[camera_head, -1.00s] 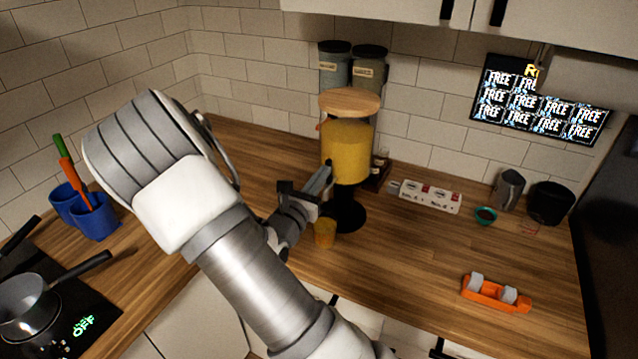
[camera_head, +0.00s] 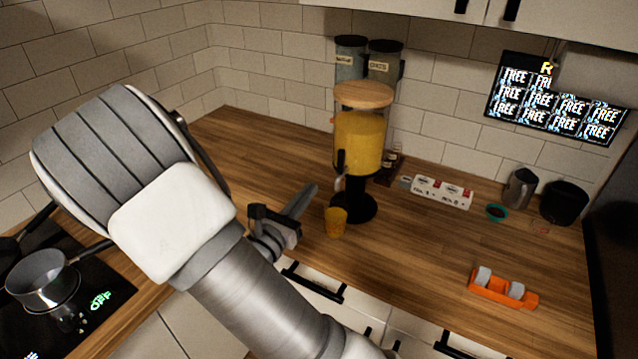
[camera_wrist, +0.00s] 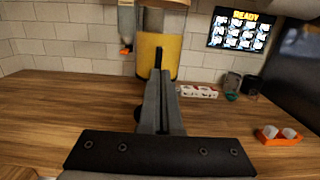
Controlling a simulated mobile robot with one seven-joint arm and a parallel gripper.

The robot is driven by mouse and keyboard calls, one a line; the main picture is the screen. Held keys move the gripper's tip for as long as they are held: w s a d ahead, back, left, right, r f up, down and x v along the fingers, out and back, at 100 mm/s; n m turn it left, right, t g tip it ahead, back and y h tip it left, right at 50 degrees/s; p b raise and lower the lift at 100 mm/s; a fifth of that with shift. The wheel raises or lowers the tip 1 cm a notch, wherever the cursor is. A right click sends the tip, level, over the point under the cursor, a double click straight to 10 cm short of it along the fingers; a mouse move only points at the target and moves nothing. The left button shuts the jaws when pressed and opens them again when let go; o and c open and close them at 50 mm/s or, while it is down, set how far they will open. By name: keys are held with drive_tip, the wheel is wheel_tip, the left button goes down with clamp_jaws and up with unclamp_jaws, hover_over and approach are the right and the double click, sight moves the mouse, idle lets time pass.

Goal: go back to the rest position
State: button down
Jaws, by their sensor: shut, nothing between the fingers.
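My gripper (camera_head: 303,200) is shut and empty, above the wooden counter, to the left of the juice dispenser and apart from it. In the wrist view my gripper (camera_wrist: 163,75) points toward the dispenser, whose yellow tank (camera_wrist: 154,42) shows behind the fingers. The dispenser (camera_head: 360,143) has a yellow tank, a wooden lid and a black base. An orange-yellow cup (camera_head: 336,223) stands on the counter in front of the dispenser base, to the right of my gripper. In the wrist view the cup is not visible.
An orange holder with grey rolls (camera_head: 502,289) lies at the right of the counter. A white carton (camera_head: 441,192), a teal bowl (camera_head: 496,212) and a metal pitcher (camera_head: 520,188) stand further back. A pot (camera_head: 43,287) sits on the stove at left. The counter's middle is clear.

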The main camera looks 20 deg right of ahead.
drive_tip(key=s+d+r+m+g+y, duration=0.1)
drive_tip(key=s+d+m+g+y, duration=0.2)
drive_tip(key=s+m+g, duration=0.45)
drive_tip(key=s+d+r+m+g+y, duration=0.1)
drive_tip(key=s+d+m+g+y, duration=0.15)
drive_tip(key=s+m+g, duration=0.5)
drive_tip(key=s+a+r+m+t+y, duration=0.6)
drive_tip(key=a+r+m+t+y, duration=0.2)
drive_tip(key=a+m+t+y, duration=0.1)
drive_tip(key=shift+s+a+r+m+y, duration=0.2)
drive_tip(key=shift+a+r+m+y, duration=0.2)
drive_tip(key=shift+a+m, duration=0.55)
drive_tip(key=shift+a+n, duration=0.15)
drive_tip(key=shift+n, duration=0.1)
